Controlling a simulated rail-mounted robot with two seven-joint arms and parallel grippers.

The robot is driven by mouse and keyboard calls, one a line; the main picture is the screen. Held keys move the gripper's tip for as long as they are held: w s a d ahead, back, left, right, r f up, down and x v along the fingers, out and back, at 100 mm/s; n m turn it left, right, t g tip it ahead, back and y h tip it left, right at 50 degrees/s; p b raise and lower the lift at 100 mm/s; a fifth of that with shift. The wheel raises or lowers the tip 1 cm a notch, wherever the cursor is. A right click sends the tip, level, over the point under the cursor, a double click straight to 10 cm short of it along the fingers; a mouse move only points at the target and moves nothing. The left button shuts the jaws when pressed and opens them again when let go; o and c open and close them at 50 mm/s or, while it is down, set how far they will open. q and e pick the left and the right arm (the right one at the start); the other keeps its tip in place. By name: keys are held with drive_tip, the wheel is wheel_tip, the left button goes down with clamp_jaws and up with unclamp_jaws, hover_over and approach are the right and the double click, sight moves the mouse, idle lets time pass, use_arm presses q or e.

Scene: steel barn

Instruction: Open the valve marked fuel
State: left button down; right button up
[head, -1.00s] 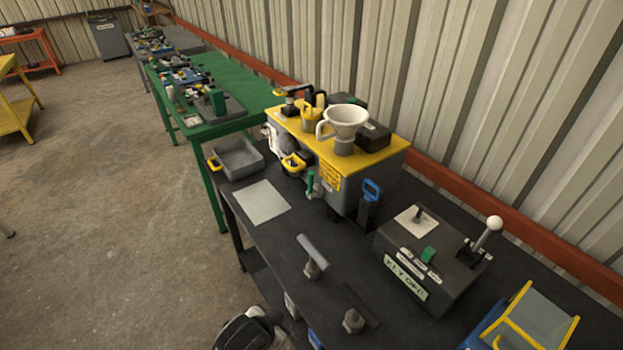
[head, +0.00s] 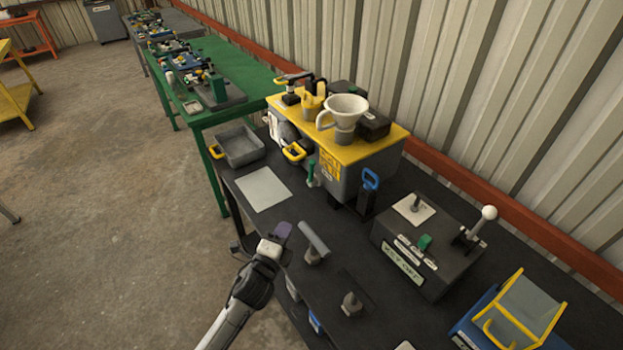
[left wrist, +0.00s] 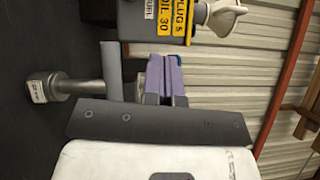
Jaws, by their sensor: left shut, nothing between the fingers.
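The engine box (head: 345,178) with a yellow top stands on the dark bench. A small valve with an upright green handle (head: 312,172) is on its near face. In the left wrist view a white label reading FUEL (left wrist: 149,9) is on the box, beside yellow labels (left wrist: 176,22); the valve itself is not clear there. My left gripper (head: 283,230) is over the bench's front edge, apart from the box. Its purple fingers (left wrist: 166,78) are shut and empty in the left wrist view. My right gripper is not in view.
A grey T-handled tool (head: 314,243) stands close right of my left gripper, with another (head: 351,302) nearer. A funnel (head: 345,107) tops the engine box.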

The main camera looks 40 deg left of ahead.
sight(311, 172)
use_arm(q)
drive_tip(key=x, duration=1.9)
drive_tip(key=shift+w+b, duration=0.3)
drive_tip(key=shift+b, duration=0.05)
drive_tip(key=shift+a, duration=0.1)
drive_tip(key=a+r+n+p, duration=0.1)
drive_tip(key=p, duration=0.1)
drive_tip(key=shift+w+a+p, duration=0.15)
drive_tip(key=shift+p, duration=0.15)
drive_tip(key=shift+f+n+g+p, duration=0.2)
drive_tip(key=shift+n+g+p, duration=0.1)
drive_tip(key=shift+g+p, duration=0.1)
drive_tip(key=shift+a+f, duration=0.1)
